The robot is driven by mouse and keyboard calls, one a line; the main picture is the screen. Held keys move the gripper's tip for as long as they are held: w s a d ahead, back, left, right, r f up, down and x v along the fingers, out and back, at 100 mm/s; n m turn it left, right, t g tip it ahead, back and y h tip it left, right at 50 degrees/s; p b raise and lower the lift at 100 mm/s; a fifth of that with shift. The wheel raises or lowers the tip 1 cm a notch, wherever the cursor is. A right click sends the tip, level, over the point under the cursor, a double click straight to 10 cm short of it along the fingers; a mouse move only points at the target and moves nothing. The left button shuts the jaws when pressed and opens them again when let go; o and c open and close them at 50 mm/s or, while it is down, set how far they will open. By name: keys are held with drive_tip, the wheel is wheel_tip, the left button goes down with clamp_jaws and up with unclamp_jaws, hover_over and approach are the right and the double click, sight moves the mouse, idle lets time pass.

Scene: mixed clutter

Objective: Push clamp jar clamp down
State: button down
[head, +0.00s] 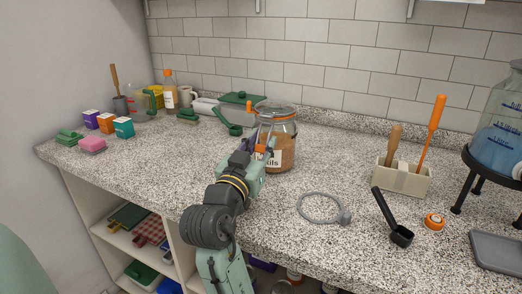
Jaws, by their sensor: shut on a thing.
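A glass clamp jar (283,150) with brown contents and a white label stands upright on the speckled counter, near its middle. Its lid (278,111) sits on top, and an orange piece shows at the left of the rim. My gripper (262,152) is at the jar's left front side, with its fingers close to the glass. It appears shut on part of the jar's clamp, but the fingertips are small and partly hidden by my wrist. The exact position of the clamp is hard to tell.
A grey looped cable (321,221), a black scoop (398,232) and an orange cap (433,221) lie on the right. A beige holder (402,179) and a glass dispenser (501,130) stand beyond. A green pan (230,127) lies behind left. The counter (120,176) is clear at front left.

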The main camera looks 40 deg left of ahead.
sight(261, 144)
drive_tip(key=c, duration=1.3)
unclamp_jaws()
drive_tip(key=shift+r, duration=0.15)
wheel_tip(261, 144, up, 10)
drive_tip(key=shift+f, duration=0.1)
drive_tip(key=shift+c, duration=0.3)
